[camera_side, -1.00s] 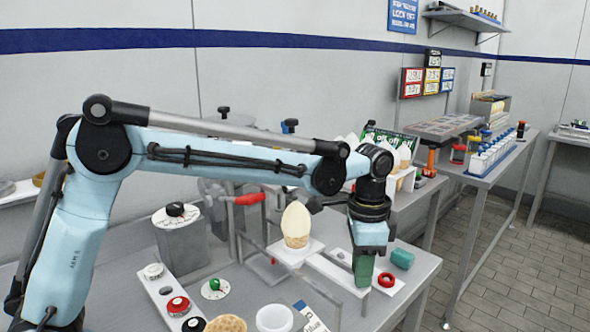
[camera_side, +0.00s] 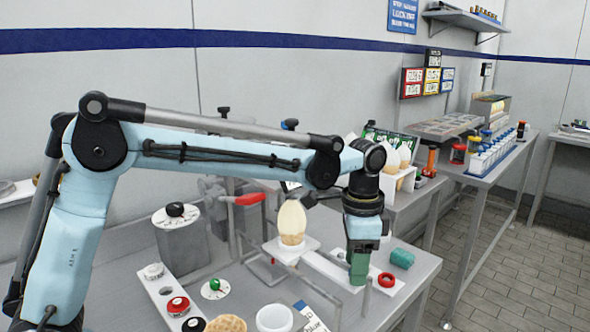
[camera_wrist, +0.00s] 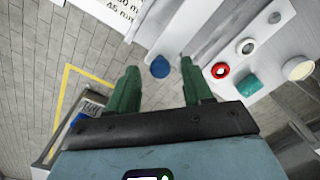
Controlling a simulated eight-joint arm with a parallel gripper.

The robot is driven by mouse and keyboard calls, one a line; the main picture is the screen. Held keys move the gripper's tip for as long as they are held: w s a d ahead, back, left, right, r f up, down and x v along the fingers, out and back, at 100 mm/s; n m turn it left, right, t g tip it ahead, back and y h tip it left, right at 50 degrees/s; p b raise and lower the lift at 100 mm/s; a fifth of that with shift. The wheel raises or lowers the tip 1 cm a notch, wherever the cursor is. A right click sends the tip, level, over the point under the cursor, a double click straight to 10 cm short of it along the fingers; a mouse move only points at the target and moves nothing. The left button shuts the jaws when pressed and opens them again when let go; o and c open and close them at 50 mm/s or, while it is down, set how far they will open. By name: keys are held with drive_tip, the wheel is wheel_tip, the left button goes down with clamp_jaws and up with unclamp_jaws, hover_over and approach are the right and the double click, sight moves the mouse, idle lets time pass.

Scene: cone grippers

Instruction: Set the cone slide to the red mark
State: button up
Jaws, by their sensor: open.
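A pale, cone-shaped piece with a tan waffle base (camera_side: 292,222) stands upright on a small white platform (camera_side: 279,252), left of my gripper in the side view. My gripper (camera_side: 358,280) points down over the bench, its green fingers overlapping in this view. In the wrist view my gripper (camera_wrist: 161,64) has its two fingers apart, with a blue knob (camera_wrist: 160,68) showing between and beyond the tips. I cannot tell whether they touch it. A red ring (camera_side: 386,280) lies on a white plate right of my gripper; it also shows in the wrist view (camera_wrist: 220,70). No red mark on a slide scale is clear.
A teal cylinder (camera_side: 402,259) lies just right of my gripper. A red-handled lever (camera_side: 249,199) and a grey box (camera_side: 181,240) stand at the back left. A plate with several knobs (camera_side: 166,292), a waffle piece and a white cup (camera_side: 275,319) occupy the front.

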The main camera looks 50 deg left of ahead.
wheel_tip(320, 180, up, 12)
drive_tip(key=shift+f, duration=0.2)
idle(0.4)
drive_tip(key=s+a+f+n+t, duration=0.7)
drive_tip(key=s+a+f+n, duration=0.2)
drive_tip(key=s, duration=0.6)
drive_tip(key=a+f, duration=0.2)
drive_tip(key=a, duration=0.1)
drive_tip(key=shift+a+f, duration=0.25)
